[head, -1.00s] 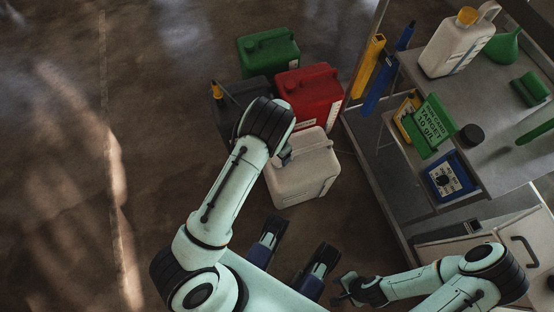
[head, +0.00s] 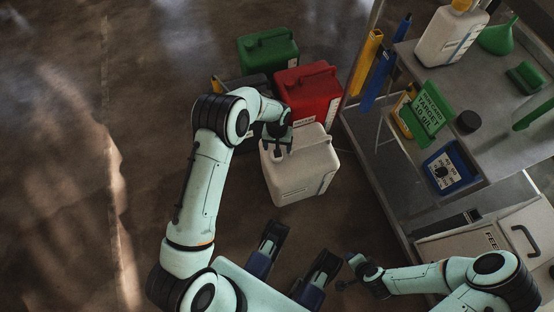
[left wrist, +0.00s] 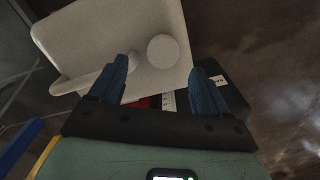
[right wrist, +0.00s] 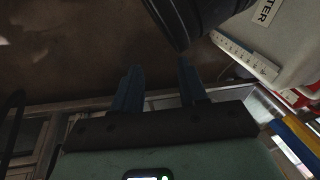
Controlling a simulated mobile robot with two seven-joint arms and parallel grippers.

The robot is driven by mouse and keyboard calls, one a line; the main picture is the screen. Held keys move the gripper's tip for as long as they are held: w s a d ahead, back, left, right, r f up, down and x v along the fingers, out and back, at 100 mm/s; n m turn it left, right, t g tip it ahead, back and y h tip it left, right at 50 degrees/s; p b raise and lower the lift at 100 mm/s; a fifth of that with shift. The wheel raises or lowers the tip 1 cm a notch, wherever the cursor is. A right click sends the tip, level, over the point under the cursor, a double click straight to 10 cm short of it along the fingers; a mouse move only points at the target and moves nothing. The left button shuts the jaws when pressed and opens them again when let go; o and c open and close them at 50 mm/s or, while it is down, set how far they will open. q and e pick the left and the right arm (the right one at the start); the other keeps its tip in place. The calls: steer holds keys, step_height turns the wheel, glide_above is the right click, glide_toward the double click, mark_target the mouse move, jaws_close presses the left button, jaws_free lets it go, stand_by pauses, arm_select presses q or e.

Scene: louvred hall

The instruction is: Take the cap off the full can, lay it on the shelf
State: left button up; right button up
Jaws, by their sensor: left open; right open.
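A white can (head: 303,176) with a handle stands on the floor. In the left wrist view the can (left wrist: 110,30) shows its round pale cap (left wrist: 162,50) and its handle (left wrist: 85,80). My left gripper (head: 277,143) is over the can's top, open and empty. In the left wrist view the cap lies between and just beyond the open fingertips (left wrist: 163,68); I see no contact. In the head view the gripper hides the cap. My right gripper (head: 346,271) is open and empty, low and to the right of the can. The metal shelf (head: 500,145) stands at the right.
A red can (head: 308,92), a green can (head: 268,53) and a dark can (head: 232,90) crowd behind the white can. The shelf holds a black round piece (head: 468,121), a green sign (head: 430,112), a blue scale (head: 447,170) and a white jug (head: 447,38).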

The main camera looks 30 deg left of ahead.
arm_select(q)
steer(key=m, duration=0.2)
steer(key=shift+w+a+r+m, duration=0.2)
steer(key=shift+a+r+m, duration=0.1)
steer(key=shift+r+m, duration=0.1)
steer(key=shift+f+m, duration=0.15)
steer(key=shift+m, duration=0.15)
step_height(320, 180, down, 3)
steer(key=shift+f+b, duration=0.2)
steer(key=shift+b, duration=0.85)
step_height(320, 180, down, 6)
steer(key=b, duration=0.3)
steer(key=shift+r+b, duration=0.2)
steer(key=shift+b, duration=0.1)
steer(key=shift+f+b, duration=0.3)
steer(key=shift+f, duration=0.1)
arm_select(e)
steer(key=s+d+f+g, duration=0.2)
steer(key=s+f+g, duration=0.1)
steer(key=s+f, duration=0.5)
steer(key=shift+s+f+m, duration=0.3)
steer(key=shift+s+f, duration=0.1)
steer(key=shift+s, duration=0.35)
arm_select(q)
steer(key=c, duration=1.4)
